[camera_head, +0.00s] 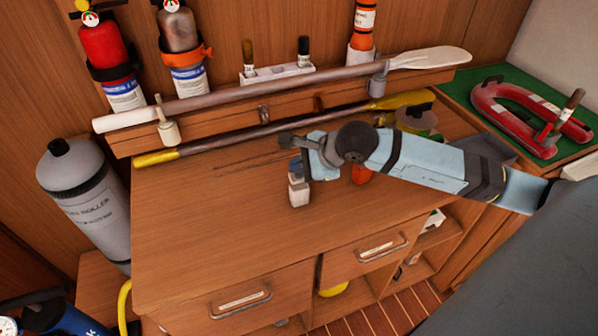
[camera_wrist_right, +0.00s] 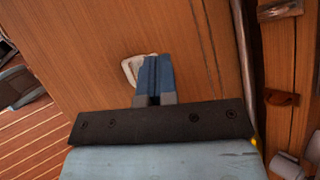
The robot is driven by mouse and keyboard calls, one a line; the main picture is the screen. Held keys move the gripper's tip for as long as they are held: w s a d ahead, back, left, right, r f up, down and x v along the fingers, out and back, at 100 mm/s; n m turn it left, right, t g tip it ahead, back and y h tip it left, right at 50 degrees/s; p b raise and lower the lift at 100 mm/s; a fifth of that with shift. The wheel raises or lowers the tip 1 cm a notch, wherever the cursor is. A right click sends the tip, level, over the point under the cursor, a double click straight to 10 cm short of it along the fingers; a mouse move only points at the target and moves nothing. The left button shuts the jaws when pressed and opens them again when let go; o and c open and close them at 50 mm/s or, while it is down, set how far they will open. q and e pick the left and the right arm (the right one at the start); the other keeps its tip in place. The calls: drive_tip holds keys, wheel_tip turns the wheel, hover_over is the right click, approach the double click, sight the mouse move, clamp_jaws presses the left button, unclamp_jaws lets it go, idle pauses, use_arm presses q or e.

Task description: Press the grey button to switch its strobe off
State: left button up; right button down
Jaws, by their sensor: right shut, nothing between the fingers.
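A small pale grey-white upright device (camera_head: 298,192) stands on the wooden bench top. I cannot make out a separate grey button or a lit strobe on it. My right gripper (camera_head: 296,172) reaches in from the right, shut and empty, with its fingertips over the device's top and hiding part of it. In the right wrist view the shut fingers (camera_wrist_right: 156,70) cover much of the pale device (camera_wrist_right: 132,68); I cannot tell whether they touch it. An orange thing (camera_head: 361,174) shows partly behind my right arm. My left gripper is not in view.
The bench top (camera_head: 200,235) is clear to the left and front. Oars or poles (camera_head: 250,88) lie along the back rack. Fire extinguishers (camera_head: 103,55) hang at the back left. A grey cylinder (camera_head: 80,195) stands left. A red horseshoe-shaped thing (camera_head: 500,110) lies on a green mat.

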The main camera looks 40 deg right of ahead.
sight(299, 175)
idle(0.3)
drive_tip(key=shift+r, duration=0.6)
wheel_tip(299, 175, up, 6)
drive_tip(key=p, duration=0.2)
drive_tip(key=shift+p, duration=0.3)
idle(0.5)
